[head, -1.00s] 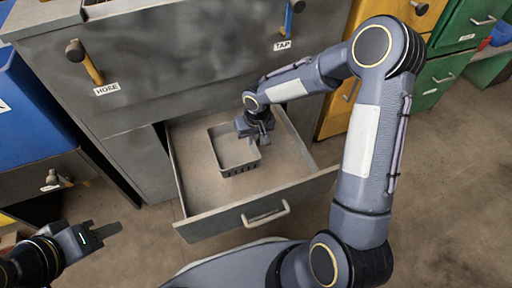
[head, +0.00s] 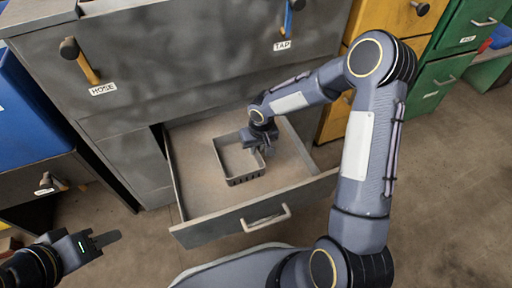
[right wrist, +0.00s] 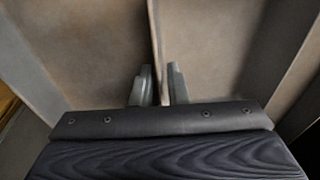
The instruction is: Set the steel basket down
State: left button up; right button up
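The steel basket (head: 246,180), a grey open box with a slotted front wall, is upright inside the open drawer (head: 200,207). I cannot tell whether its bottom touches the drawer floor. My right gripper (head: 266,148) is at the basket's right wall in the head view. In the right wrist view the two fingers (right wrist: 159,85) stand close on either side of a thin wall (right wrist: 156,40), apparently gripping it. My left gripper (head: 106,239) is at the lower left, away from the drawer and empty; its fingers overlap in a single outline.
The drawer belongs to a grey cabinet (head: 190,60) with HOSE and TAP labels. Its front handle (head: 267,218) faces me. Drawer floor is bare left and right of the basket. A yellow cabinet (head: 398,18) and a green cabinet (head: 432,82) stand right, a blue bin (head: 25,125) left.

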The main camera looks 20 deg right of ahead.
jog(key=shift+o, duration=0.9)
jog(key=shift+r, duration=0.3)
jog(key=s+d+r+p, duration=0.2)
jog(key=s+r+p, duration=0.1)
jog(key=r, duration=0.6)
jog(key=s+d+r+p, duration=0.1)
jog(key=s+r+p, duration=0.1)
jog(key=r, duration=0.7)
jog(key=s+r+m+t+y, duration=0.1)
jog(key=s+r, duration=0.3)
jog(key=s, duration=0.6)
jog(key=s+r+m+t+y, duration=0.1)
jog(key=s+r+t+y, duration=0.1)
jog(key=s, duration=0.8)
notch_tip(320, 180, up, 2)
jog(key=shift+s+a+r+t, duration=0.25)
jog(key=shift+s+a+t, duration=0.1)
jog(key=shift+t, duration=0.25)
